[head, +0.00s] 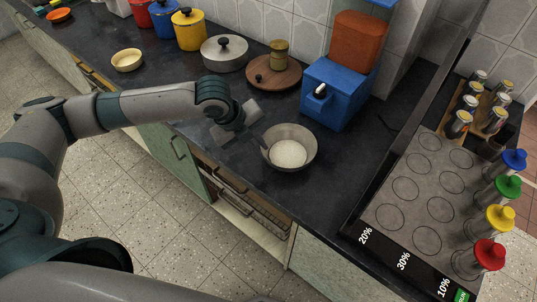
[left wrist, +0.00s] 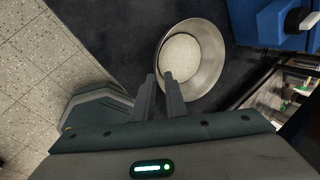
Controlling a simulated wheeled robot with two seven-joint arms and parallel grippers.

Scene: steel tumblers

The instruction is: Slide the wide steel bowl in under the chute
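The wide steel bowl (head: 296,131) stands upright on the dark counter and holds white grainy stuff (head: 288,153). It also shows in the left wrist view (left wrist: 213,72). The blue dispenser (head: 336,100) stands behind and right of it, with a white chute (head: 320,90) on its front. The bowl is in front of the chute, apart from the dispenser. My left gripper (head: 262,142) is at the bowl's left rim. In the left wrist view its fingers (left wrist: 159,76) are apart, one over the inside of the bowl and one outside. Contact with the rim is unclear. My right gripper is out of view.
A brown round board (head: 262,82) with a jar, a lidded pot (head: 224,53) and a yellow bowl (head: 127,60) stand further back. A grey tray (head: 415,180) with marked circles and colour-topped tumblers lies right. Counter between bowl and dispenser is clear.

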